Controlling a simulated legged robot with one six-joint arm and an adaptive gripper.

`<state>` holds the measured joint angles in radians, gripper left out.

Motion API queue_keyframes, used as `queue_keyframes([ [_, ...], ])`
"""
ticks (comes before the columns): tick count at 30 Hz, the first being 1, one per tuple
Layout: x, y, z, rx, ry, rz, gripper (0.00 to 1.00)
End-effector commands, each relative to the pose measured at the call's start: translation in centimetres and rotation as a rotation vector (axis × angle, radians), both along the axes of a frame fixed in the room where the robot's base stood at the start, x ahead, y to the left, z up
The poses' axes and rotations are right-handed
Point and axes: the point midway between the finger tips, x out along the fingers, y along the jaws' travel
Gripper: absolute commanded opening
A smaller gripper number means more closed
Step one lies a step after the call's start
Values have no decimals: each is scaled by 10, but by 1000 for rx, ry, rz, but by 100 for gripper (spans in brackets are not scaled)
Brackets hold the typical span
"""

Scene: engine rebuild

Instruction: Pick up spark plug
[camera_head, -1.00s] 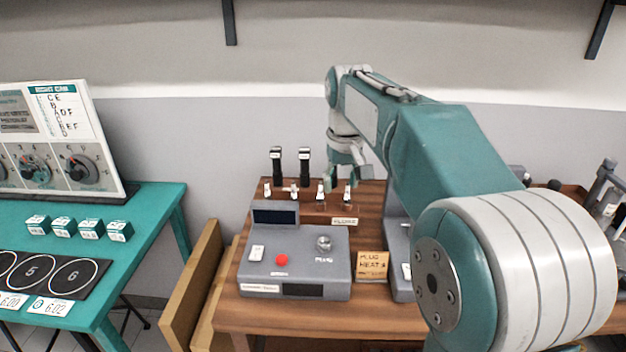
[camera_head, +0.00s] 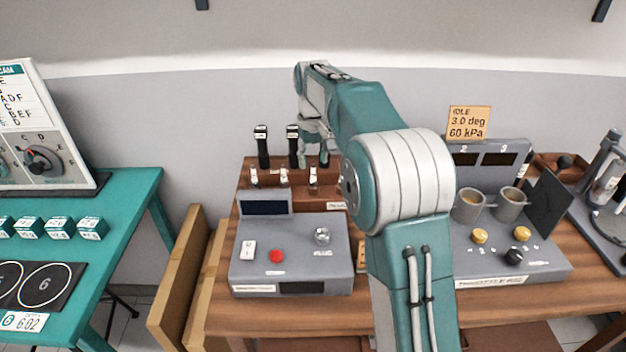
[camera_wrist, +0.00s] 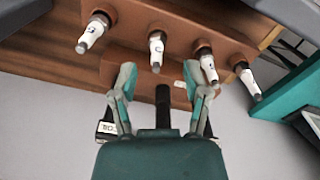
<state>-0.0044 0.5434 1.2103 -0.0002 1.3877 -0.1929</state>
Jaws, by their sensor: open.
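Several spark plugs, white with metal ends, sit in a brown wooden rack (camera_head: 325,204); three of them show in the head view, at the left (camera_head: 254,177), the middle (camera_head: 284,177) and the right (camera_head: 313,178). The wrist view shows a row of plugs, including one at the left (camera_wrist: 90,33), one near the middle (camera_wrist: 156,48) and one further right (camera_wrist: 207,66). My gripper (camera_wrist: 159,82) is open and empty, its fingers either side of a line towards the near-middle plug, apart from it. In the head view my gripper (camera_head: 322,158) is partly hidden by my arm.
A grey tester box (camera_head: 290,258) with a red button is in front. A second grey machine (camera_head: 515,262) with two cups is at the right. A teal table (camera_head: 135,200) stands left.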

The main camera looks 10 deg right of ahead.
Motion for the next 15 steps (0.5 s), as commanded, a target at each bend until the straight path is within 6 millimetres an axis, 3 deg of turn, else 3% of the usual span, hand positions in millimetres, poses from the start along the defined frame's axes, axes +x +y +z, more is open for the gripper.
queue_keyframes([
  [9,11,-3,-43,1,2,0,60],
  [15,11,-3,-53,0,-1,0,60],
])
